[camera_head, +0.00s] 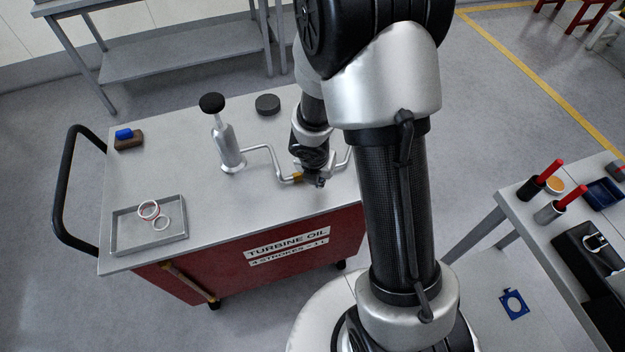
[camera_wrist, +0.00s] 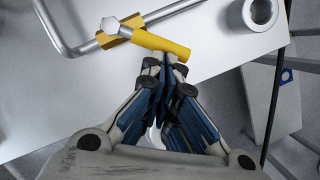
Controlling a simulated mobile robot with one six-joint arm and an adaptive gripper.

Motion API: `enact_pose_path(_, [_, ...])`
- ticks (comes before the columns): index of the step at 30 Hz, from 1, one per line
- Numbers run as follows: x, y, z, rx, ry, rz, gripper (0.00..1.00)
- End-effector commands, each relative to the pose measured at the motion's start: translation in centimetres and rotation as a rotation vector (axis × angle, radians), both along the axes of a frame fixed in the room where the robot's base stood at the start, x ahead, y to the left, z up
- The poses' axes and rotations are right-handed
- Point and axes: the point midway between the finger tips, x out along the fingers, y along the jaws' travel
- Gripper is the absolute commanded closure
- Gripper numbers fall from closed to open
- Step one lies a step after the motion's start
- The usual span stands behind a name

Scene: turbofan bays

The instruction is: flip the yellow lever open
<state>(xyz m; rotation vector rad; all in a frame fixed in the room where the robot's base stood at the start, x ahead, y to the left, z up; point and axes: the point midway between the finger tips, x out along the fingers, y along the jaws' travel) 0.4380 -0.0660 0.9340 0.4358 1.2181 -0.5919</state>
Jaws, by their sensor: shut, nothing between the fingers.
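The yellow lever (camera_wrist: 162,43) shows in the wrist view on a yellow valve body (camera_wrist: 120,31) with a silver hex nut. The valve sits on a bent metal pipe (camera_wrist: 82,47). The lever slants away from the pipe's line. My gripper (camera_wrist: 168,63) is shut and empty. Its fingertips are right at the lever's free end; I cannot tell whether they touch it. In the head view my gripper (camera_head: 319,182) is just right of the small yellow valve (camera_head: 297,177), above the cart top. The lever itself is hard to make out there, partly hidden by the gripper.
The pipe leaves a silver pump (camera_head: 229,150) with a black knob on the red cart (camera_head: 250,258). A grey tray (camera_head: 118,235) with rings, a blue-and-brown block (camera_head: 127,140) and a black disc (camera_head: 267,104) are on the top. A side table (camera_head: 508,207) stands right.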

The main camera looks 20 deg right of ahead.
Motion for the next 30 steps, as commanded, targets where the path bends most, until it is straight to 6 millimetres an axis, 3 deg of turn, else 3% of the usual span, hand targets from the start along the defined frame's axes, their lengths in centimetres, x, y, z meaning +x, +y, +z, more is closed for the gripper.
enact_pose_path(12, [1.0, -2.2, 0.0, 0.003, 0.001, 0.35, 1.0])
enact_pose_path(30, [2.0, -3.4, 0.0, 0.004, 0.0, 0.581, 1.0])
